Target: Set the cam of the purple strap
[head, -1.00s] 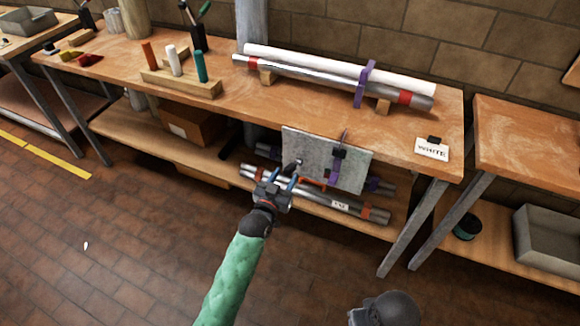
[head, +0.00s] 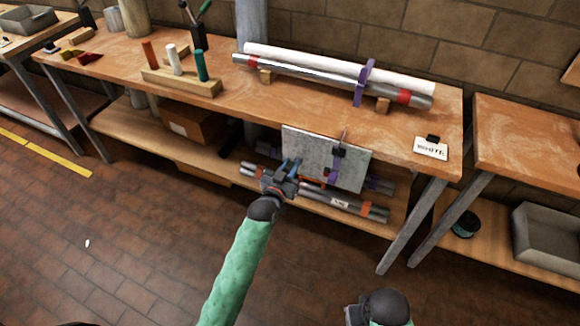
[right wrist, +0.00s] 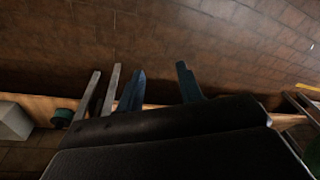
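A purple strap (head: 335,175) runs down the front of a grey plate (head: 304,147) hanging below the table edge. A small black cam buckle (head: 339,152) sits on it near the plate's upper middle. Another purple strap (head: 364,84) wraps the white and grey tubes on the table top. My left gripper (head: 289,168) is in front of the plate's lower left, left of the strap and cam. Its fingers overlap the plate and hide its corner; their gap is unclear. My right gripper (right wrist: 160,82) has its fingers apart, with nothing between them.
Banded tubes (head: 342,203) lie on the lower shelf (head: 232,170) behind and below the plate. A "WHITE" card (head: 430,149) stands at the table's right end. A wooden block with coloured pegs (head: 180,83) stands on the table top.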

